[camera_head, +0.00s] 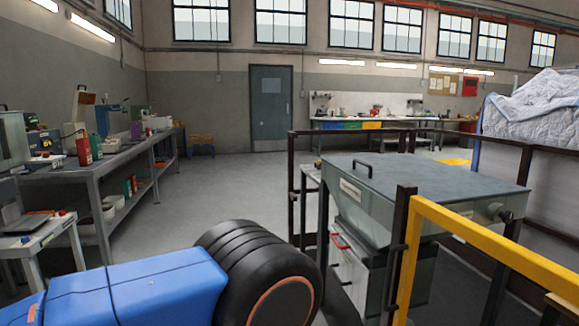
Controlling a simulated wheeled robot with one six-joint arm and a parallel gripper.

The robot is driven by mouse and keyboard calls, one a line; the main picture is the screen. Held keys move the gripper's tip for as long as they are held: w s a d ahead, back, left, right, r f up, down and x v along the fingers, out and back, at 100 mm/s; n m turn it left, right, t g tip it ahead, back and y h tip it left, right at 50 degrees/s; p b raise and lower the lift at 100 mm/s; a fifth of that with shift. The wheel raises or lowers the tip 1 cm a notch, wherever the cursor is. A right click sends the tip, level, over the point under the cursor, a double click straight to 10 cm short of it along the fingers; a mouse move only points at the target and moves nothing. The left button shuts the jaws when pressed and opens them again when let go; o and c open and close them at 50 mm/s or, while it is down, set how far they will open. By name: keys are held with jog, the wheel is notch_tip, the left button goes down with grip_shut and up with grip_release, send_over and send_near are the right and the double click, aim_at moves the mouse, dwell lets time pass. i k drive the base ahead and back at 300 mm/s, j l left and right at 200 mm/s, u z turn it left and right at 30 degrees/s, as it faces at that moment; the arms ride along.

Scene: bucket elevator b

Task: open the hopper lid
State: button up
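A grey hopper (375,212) stands at the right in the head view. Its flat dark-grey lid (440,180) lies level on top and looks shut. A pale label is on the hopper's side below the handle. My arm's blue and black links fill the lower left and middle, to the left of the hopper. My gripper is not in view.
A yellow rail (490,246) on dark posts crosses in front of the hopper at the lower right. Dark railings (300,190) stand behind and left of it. A cluttered workbench (95,174) runs along the left. The middle floor (225,180) is clear.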

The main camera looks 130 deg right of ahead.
aim_at(439, 182)
jog(key=z, duration=5.25)
jog(key=i+u, duration=0.2)
jog(key=i+j, duration=0.05)
